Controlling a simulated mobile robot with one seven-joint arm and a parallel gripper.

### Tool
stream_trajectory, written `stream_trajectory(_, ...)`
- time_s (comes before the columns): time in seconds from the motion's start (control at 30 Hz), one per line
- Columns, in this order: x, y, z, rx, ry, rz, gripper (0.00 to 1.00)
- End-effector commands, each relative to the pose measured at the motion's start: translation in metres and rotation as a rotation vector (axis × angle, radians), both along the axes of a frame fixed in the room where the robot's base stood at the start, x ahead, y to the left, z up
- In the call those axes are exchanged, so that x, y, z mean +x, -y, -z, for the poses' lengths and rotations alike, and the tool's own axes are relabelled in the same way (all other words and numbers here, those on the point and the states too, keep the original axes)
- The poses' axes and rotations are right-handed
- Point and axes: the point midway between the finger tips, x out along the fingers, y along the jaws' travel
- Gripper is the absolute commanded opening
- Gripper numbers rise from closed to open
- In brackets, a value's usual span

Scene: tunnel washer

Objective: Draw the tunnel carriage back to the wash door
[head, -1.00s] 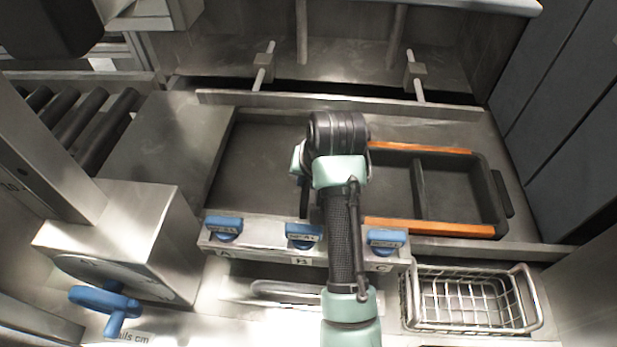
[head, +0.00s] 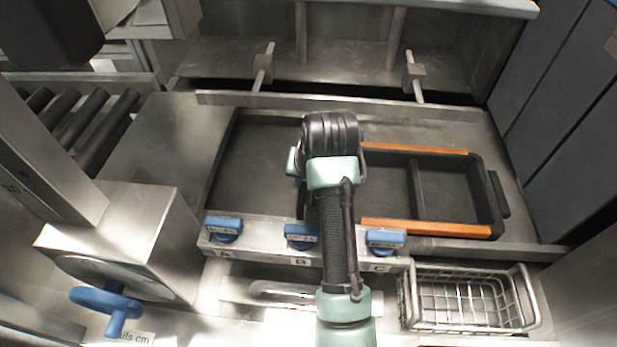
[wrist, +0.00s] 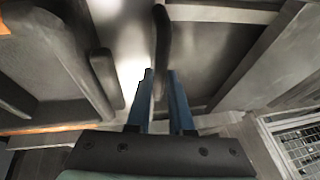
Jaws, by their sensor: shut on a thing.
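The tunnel carriage (head: 440,228) is a dark, shallow tray with orange strips along its two long sides and a divider across it. It sits in the right half of a dark recessed bed (head: 250,165). My wrist covers its left end in the head view. In the wrist view, the blue fingers of my gripper (wrist: 160,75) are closed about a dark upright bar (wrist: 163,40). Its join to the carriage is hidden. The carriage shows at the left of the wrist view (wrist: 50,55). I cannot tell which part is the wash door.
Three blue knobs (head: 222,229) on a ledge marked A, B and C line the front. A wire basket (head: 470,300) stands front right. A blue handwheel (head: 105,298) and rollers (head: 75,120) are at left. The bed left of the carriage is clear.

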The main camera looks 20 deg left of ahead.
Motion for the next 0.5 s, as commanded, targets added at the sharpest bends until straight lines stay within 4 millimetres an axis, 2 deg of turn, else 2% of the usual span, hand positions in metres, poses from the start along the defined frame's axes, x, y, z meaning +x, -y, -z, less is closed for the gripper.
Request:
stream_trajectory(0.03,-0.004,-0.013,-0.004,0.008,0.001,-0.014,0.0)
stream_trajectory(0.5,-0.033,-0.111,-0.005,0.009,0.001,-0.02,0.0)
